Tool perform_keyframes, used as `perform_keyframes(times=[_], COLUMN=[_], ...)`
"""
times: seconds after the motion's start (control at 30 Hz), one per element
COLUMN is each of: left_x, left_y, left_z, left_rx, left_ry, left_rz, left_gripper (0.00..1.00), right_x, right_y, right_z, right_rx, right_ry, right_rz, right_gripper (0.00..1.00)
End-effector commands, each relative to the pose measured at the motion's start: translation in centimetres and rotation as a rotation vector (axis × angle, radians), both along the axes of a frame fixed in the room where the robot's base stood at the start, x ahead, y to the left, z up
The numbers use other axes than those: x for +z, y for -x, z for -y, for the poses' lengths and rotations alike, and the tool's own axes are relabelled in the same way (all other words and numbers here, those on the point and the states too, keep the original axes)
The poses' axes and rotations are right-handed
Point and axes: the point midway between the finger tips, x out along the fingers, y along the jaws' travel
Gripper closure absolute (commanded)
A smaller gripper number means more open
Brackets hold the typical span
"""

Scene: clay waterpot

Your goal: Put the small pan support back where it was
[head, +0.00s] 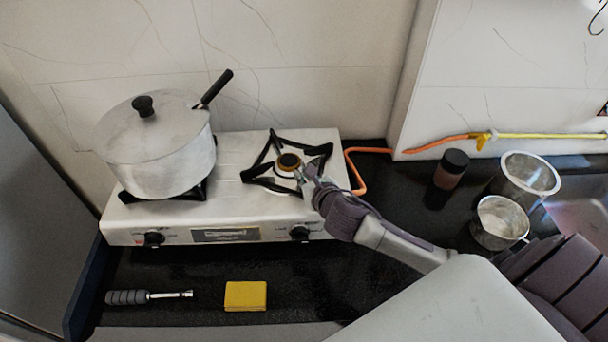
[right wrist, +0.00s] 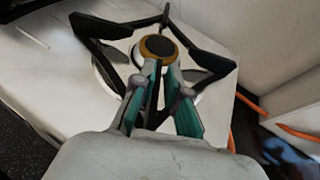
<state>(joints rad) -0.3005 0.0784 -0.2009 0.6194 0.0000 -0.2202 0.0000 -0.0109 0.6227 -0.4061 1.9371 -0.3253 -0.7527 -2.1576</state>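The small pan support (head: 257,162) is a black metal frame with several arms. It is around the right burner of the white stove in the head view, and it also shows in the right wrist view (right wrist: 205,45). The round burner cap (head: 289,161) shows inside it. My right gripper (head: 303,174) is at the support's front side, pointing down at the burner. In the right wrist view its fingers (right wrist: 162,68) close in on a black arm of the support. I cannot tell whether the support rests fully on the stove. My left gripper is out of view.
A lidded pot (head: 155,155) stands on the left burner of the stove (head: 225,215). A screwdriver-like tool (head: 145,297) and a yellow sponge (head: 245,296) lie in front. A dark jar (head: 451,170) and two metal cups (head: 500,222) stand right.

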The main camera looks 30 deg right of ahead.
Motion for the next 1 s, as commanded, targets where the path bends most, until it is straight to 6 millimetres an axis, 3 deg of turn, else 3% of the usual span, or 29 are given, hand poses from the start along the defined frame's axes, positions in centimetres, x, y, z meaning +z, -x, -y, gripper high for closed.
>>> perform_keyframes(times=[0.1, 0.37, 0.53, 1.0], left_x=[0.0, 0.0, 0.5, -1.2], left_y=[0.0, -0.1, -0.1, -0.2], left_z=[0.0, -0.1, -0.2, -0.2], left_rx=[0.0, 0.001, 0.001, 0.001], left_ry=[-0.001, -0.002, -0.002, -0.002], left_rz=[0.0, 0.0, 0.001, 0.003], left_gripper=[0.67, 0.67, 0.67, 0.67], right_x=[0.0, 0.1, 1.6, 4.8], right_y=[0.0, 0.0, 0.0, 9.1], right_z=[0.0, 0.0, 0.0, -0.7], right_rx=[0.0, 0.0, 0.0, 0.002], right_ry=[0.0, 0.0, -0.003, 0.002], right_rz=[0.001, 0.001, 0.003, -0.001], right_gripper=[0.67, 0.67, 0.67, 0.67])
